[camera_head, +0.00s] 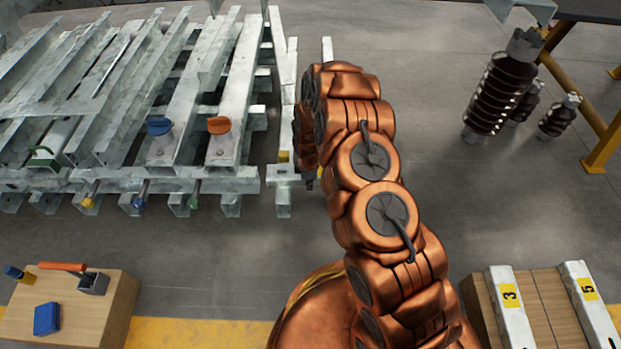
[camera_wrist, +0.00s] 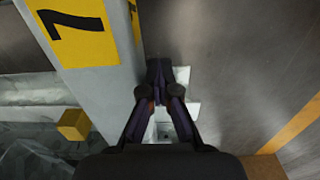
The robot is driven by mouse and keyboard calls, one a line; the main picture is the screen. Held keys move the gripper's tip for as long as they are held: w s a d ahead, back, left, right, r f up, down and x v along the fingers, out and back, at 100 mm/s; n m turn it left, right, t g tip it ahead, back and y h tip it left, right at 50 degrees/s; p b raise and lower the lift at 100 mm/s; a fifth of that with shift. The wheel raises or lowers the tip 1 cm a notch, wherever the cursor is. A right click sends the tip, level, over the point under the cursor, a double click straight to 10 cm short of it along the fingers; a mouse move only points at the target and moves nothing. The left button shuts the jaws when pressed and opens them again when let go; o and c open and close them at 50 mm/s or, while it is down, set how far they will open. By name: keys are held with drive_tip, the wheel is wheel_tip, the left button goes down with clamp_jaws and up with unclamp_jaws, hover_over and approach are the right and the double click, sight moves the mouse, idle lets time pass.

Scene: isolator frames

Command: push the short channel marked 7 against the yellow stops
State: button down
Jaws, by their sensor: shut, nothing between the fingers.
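The short channel marked 7 (camera_wrist: 100,75) is a grey bar with a yellow label, running down the left half of the wrist view. A yellow stop (camera_wrist: 73,124) sits just left of its lower part; I cannot tell whether they touch. My gripper (camera_wrist: 158,68) is shut and empty, with its fingertips to the right of the channel, close to its right side. In the head view my arm hides most of the gripper and much of the channel's area. A small yellow stop (camera_head: 283,156) shows there, left of my arm.
A galvanized steel frame (camera_head: 225,185) fills the upper left, with blue and orange capped parts on it. A wooden box (camera_head: 110,310) with tools stands lower left. Channels marked 3 (camera_head: 508,310) and 5 (camera_head: 590,305) lie lower right. Dark insulators (camera_head: 495,95) stand upper right. The floor between is clear.

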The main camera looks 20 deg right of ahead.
drive_tip(key=shift+w+d+b, duration=0.1)
drive_tip(key=shift+w+b, duration=0.35)
drive_tip(key=shift+w+d+b, duration=0.2)
drive_tip(key=shift+w+b, duration=0.4)
drive_tip(key=shift+w, duration=0.1)
drive_tip(key=shift+w+d+b, duration=0.1)
drive_tip(key=shift+w+b, duration=0.2)
drive_tip(key=shift+w, duration=0.15)
drive_tip(key=shift+s, duration=0.2)
drive_tip(key=shift+s+r+p, duration=0.1)
drive_tip(key=shift+s+p, duration=0.2)
drive_tip(key=shift+p, duration=0.15)
drive_tip(key=shift+s+a, duration=0.25)
drive_tip(key=shift+s, duration=0.25)
